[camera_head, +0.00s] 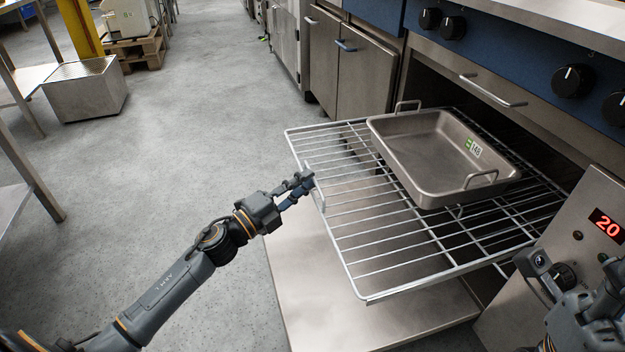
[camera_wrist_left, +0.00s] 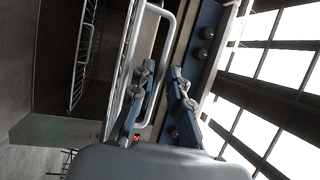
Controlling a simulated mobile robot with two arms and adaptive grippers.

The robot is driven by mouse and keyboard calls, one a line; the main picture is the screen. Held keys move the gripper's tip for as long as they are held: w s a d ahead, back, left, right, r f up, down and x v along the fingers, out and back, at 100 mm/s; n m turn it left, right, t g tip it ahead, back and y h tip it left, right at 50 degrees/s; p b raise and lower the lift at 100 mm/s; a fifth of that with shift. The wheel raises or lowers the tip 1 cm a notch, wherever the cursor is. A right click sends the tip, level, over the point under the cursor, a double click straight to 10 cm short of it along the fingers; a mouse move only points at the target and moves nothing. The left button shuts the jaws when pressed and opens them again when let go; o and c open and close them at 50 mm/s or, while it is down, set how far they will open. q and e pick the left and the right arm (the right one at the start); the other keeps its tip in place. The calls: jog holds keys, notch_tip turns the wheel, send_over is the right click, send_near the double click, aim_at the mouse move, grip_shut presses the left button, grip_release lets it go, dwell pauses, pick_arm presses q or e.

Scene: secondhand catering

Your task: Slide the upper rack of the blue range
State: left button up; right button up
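The upper rack (camera_head: 365,262) is a wire grid that sticks far out of the blue range's oven (camera_head: 430,75). A metal roasting tray (camera_head: 425,155) with two handles rests on it. A small loop handle (camera_head: 319,195) is on the rack's front edge. My left gripper (camera_head: 303,184) is at this handle. In the left wrist view its two fingers (camera_wrist_left: 160,95) stand apart, and the handle's bar (camera_wrist_left: 166,55) runs between them; contact is not clear. My right gripper (camera_head: 573,272) is at the lower right, its fingers apart and empty, near the control panel.
The oven's lowered door (camera_head: 370,310) lies below the rack. A panel with a red "20" display (camera_head: 606,222) and a knob stands at the right. Steel cabinets (camera_head: 345,60) stand beyond the oven.

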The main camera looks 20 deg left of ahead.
pick_arm(q)
jog(key=shift+x, duration=1.45)
grip_shut()
